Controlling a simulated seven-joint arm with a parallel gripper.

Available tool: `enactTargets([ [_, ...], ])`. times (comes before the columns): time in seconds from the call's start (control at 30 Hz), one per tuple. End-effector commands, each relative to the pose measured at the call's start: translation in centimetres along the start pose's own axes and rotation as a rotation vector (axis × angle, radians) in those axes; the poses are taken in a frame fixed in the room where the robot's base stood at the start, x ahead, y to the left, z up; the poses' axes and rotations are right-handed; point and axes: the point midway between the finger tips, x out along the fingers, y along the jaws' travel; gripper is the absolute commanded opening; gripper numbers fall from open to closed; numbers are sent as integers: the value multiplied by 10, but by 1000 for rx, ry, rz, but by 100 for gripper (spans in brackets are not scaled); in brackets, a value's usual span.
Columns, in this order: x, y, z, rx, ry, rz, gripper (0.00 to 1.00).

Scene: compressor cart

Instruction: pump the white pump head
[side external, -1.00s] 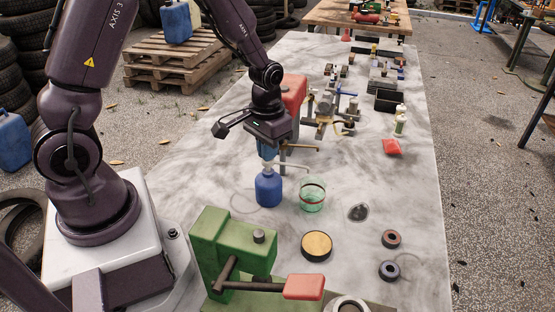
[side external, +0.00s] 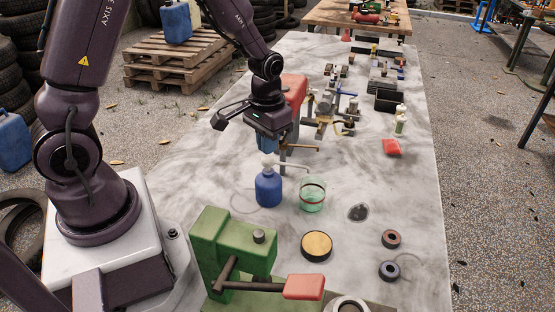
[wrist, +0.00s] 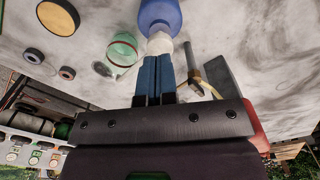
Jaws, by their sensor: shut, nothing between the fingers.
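A blue pump bottle (side external: 268,188) stands upright on the marble table. Its white pump head (side external: 268,160) is on top, its spout pointing right towards a green glass beaker (side external: 312,194). My gripper (side external: 268,148) points down just above the pump head, and its fingers are shut and empty. In the wrist view the shut blue fingers (wrist: 155,80) end at the white pump head (wrist: 159,43), with the blue bottle (wrist: 160,14) beyond. Whether the fingertips touch the head I cannot tell.
A green vise (side external: 235,240) with a red-ended handle is in front. A round tan-topped disc (side external: 316,245) and two dark rings (side external: 391,239) lie to the right. A metal fixture and red block (side external: 295,92) stand behind the gripper.

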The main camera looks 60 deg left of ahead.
Motion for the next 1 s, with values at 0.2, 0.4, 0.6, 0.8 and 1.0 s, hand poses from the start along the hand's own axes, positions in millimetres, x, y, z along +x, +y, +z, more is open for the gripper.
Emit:
enactTargets([
  [0.2,8,0,0,0,-2,0,0],
  [0.4,15,0,0,0,-1,0,0],
  [0.6,22,0,0,0,-2,0,0],
  [0.8,29,0,0,0,-2,0,0],
  [1.0,31,0,0,0,-1,0,0],
])
